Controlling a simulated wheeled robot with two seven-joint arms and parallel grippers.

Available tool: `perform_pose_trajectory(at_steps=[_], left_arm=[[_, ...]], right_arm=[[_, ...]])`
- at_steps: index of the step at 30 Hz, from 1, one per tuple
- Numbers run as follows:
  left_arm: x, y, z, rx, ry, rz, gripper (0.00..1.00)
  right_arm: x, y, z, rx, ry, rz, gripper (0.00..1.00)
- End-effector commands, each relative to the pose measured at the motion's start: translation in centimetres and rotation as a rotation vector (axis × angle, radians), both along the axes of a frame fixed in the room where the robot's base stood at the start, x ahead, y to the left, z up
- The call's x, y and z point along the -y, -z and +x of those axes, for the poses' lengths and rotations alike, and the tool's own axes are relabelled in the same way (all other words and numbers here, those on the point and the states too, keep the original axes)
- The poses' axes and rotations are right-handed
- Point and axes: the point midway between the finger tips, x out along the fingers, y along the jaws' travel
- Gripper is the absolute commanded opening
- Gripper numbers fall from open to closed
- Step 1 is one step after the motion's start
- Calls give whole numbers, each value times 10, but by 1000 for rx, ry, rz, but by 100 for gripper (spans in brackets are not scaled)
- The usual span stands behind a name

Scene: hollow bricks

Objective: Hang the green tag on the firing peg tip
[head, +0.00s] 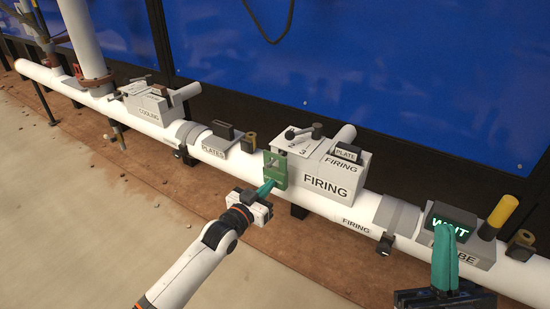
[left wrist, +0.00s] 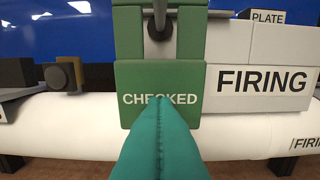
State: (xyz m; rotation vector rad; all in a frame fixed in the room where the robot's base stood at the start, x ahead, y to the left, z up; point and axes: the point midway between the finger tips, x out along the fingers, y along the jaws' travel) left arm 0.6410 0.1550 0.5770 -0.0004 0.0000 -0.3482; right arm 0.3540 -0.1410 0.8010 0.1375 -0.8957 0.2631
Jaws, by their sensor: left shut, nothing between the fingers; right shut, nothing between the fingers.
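The green tag (head: 275,173), marked CHECKED in the left wrist view (left wrist: 190,78), hangs upright at the left end of the grey FIRING box (head: 325,180). In the left wrist view a grey peg (left wrist: 159,25) shows in the tag's upper opening, with the tag's green sides around it. Whether the tag rests on the peg's tip is hard to tell. My left gripper (head: 265,188) is shut and empty, its teal fingertips in front of the tag's lower plate; contact cannot be told. My right gripper (head: 445,255) is shut and empty at the lower right.
A white pipe (head: 222,163) runs across the view, carrying the COOLING box (head: 150,105), a PLATES holder (head: 218,142) and a dark WAIT display (head: 450,222) with a yellow-topped post (head: 499,216). A blue wall stands behind. The floor in front is mostly free.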

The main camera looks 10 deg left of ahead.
Motion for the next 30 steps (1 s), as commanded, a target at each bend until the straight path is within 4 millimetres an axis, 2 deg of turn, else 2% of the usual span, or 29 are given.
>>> perform_pose_trajectory(at_steps=[30], left_arm=[[-1, 0, -1, 0, 0, 0, 0]], right_arm=[[-1, 3, 4, -30, 2, -9, 0]])
